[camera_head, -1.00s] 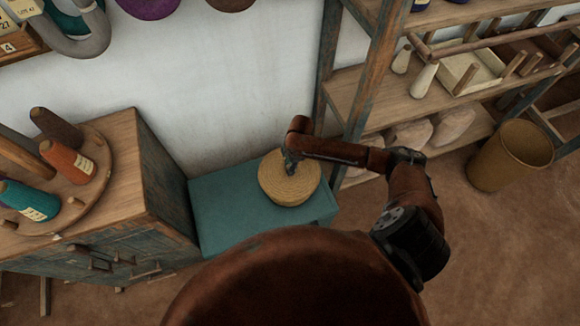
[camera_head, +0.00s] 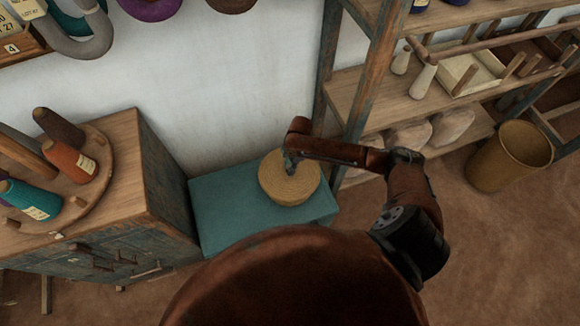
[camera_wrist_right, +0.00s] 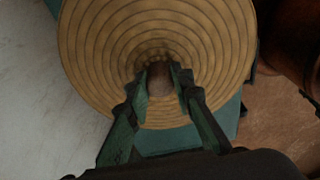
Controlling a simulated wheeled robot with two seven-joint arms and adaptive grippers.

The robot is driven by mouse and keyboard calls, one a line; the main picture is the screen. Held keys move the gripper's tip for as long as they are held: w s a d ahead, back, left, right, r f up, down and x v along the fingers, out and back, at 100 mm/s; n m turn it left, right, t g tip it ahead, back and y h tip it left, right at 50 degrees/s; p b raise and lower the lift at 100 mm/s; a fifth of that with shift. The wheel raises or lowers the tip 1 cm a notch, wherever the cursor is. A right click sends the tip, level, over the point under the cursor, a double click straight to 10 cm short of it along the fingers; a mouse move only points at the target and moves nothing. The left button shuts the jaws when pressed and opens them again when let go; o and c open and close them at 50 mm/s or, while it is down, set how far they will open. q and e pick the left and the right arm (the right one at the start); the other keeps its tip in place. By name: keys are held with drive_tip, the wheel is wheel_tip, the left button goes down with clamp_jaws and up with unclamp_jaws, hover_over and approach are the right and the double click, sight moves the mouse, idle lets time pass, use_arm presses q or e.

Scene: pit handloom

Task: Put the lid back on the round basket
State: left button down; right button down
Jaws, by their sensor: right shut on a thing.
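The round basket (camera_head: 290,190) is tan and coiled and stands on a teal box-like stand against the wall. Its round coiled lid (camera_wrist_right: 200,50) fills the top of the right wrist view, with a small brown knob (camera_wrist_right: 161,80) at its centre. My right gripper (camera_head: 289,168) is over the middle of the lid. In the right wrist view its two green fingers (camera_wrist_right: 161,95) are shut on the knob, one on each side. The lid appears to lie on or just over the basket; I cannot tell whether there is a gap. My left gripper is not seen.
The teal stand (camera_head: 220,215) has bare top around the basket. A wooden cabinet (camera_head: 150,180) with thread cones is close on the left.

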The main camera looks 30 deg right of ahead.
drive_tip(key=shift+p, duration=0.35)
idle(0.7)
drive_tip(key=c, duration=1.6)
unclamp_jaws()
drive_tip(key=o, duration=0.5)
drive_tip(key=shift+c, duration=0.2)
drive_tip(key=shift+r+p, duration=3.5)
